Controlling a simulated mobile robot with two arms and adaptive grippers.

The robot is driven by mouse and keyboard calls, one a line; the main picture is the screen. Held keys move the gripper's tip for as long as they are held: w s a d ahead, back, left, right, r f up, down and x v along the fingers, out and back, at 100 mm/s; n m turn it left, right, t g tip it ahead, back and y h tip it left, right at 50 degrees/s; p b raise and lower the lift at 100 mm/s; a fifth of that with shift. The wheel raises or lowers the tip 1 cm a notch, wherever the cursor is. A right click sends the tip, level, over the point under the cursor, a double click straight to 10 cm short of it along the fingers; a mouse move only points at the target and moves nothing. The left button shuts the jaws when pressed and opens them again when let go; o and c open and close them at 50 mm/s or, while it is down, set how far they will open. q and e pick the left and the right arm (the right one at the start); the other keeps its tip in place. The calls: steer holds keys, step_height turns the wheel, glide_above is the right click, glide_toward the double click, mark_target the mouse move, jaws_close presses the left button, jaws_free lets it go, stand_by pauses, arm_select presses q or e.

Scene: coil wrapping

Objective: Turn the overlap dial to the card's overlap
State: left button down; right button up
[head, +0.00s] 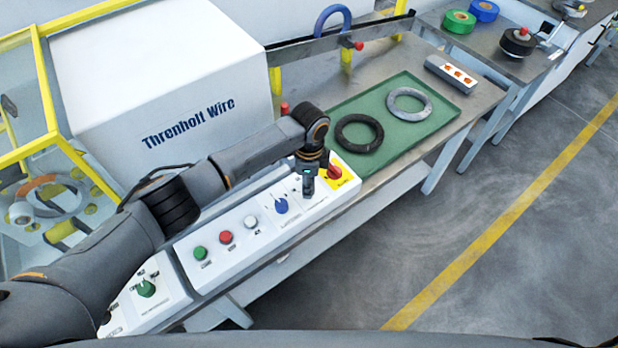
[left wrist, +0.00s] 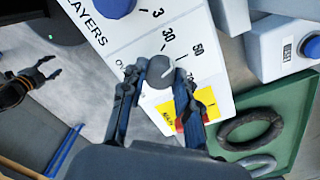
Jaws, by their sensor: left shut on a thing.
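The overlap dial (left wrist: 159,72) is a grey round knob on the white control panel (head: 232,239), with a pale pointer line and the printed numbers 30 and 50 beside it. The line's exact reading is too small to tell. My left gripper (head: 308,185) comes down onto the panel from above. In the left wrist view its two fingers (left wrist: 160,80) are shut on the dial, one on each side. In the head view the gripper hides the dial. A dark gripper, seemingly my right one (left wrist: 50,70), shows with its fingers apart and empty. I see no readable card.
The blue layers knob (head: 281,206) and the red main switch (head: 335,172) flank the dial closely. Green (head: 200,252), red (head: 226,237) and white buttons line the panel. A green tray (head: 440,84) behind holds a black ring (head: 344,141) and a grey ring (head: 392,104).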

arm_select(q)
steer(key=n+p, duration=0.2)
steer(key=n, duration=0.2)
steer(key=shift+s+r+n+p, duration=0.1)
steer(key=shift+n+p, duration=1.1)
steer(key=shift+n, duration=1)
steer(key=shift+a, duration=0.1)
steer(key=c, duration=1)
jaws_free()
steer(key=r, duration=1.1)
steer(key=shift+w+r, duration=0.2)
steer(key=shift+r, duration=0.2)
